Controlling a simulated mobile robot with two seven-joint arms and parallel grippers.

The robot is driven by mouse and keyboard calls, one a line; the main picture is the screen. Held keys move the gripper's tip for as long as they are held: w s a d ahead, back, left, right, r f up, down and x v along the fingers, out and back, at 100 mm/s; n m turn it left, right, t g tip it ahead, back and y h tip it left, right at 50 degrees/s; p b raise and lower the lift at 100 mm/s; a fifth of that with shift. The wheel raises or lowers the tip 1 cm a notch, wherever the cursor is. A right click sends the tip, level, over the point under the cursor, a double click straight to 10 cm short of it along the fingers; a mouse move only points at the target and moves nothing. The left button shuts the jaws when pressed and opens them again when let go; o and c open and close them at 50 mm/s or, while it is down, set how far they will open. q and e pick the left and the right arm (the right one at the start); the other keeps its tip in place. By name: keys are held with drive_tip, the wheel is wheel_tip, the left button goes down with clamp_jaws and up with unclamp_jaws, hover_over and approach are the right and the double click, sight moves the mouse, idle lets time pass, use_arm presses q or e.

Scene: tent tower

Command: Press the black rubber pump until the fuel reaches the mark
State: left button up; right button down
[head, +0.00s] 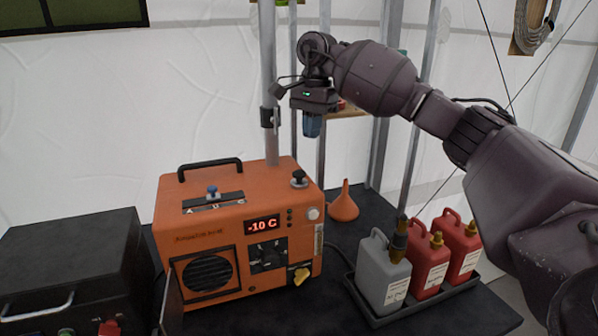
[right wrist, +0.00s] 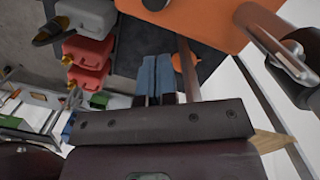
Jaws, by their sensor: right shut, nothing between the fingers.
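The orange heater (head: 235,225) stands on the dark table and its display reads -10 C. A small black knob (head: 299,179), which looks like the rubber pump, sits on its top near the right front corner. A narrow pale strip (head: 318,243) runs down its right front edge; it is too small to read a fuel level or mark. My right gripper (head: 312,126) is shut and empty, above and behind the heater's right side, clear of the pump. Its blue fingertips (right wrist: 155,75) show in the right wrist view, with the orange heater (right wrist: 205,15) at the top. My left gripper is out of view.
An orange funnel (head: 343,204) stands right of the heater. A grey can (head: 383,277) and two red cans (head: 430,262) sit in a black tray at the right. A metal pole (head: 268,85) rises behind the heater. A black case (head: 70,265) is at the left.

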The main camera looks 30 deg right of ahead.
drive_tip(key=r, duration=0.4)
drive_tip(key=shift+d, duration=0.2)
idle(0.5)
drive_tip(key=shift+f, duration=0.1)
idle(0.4)
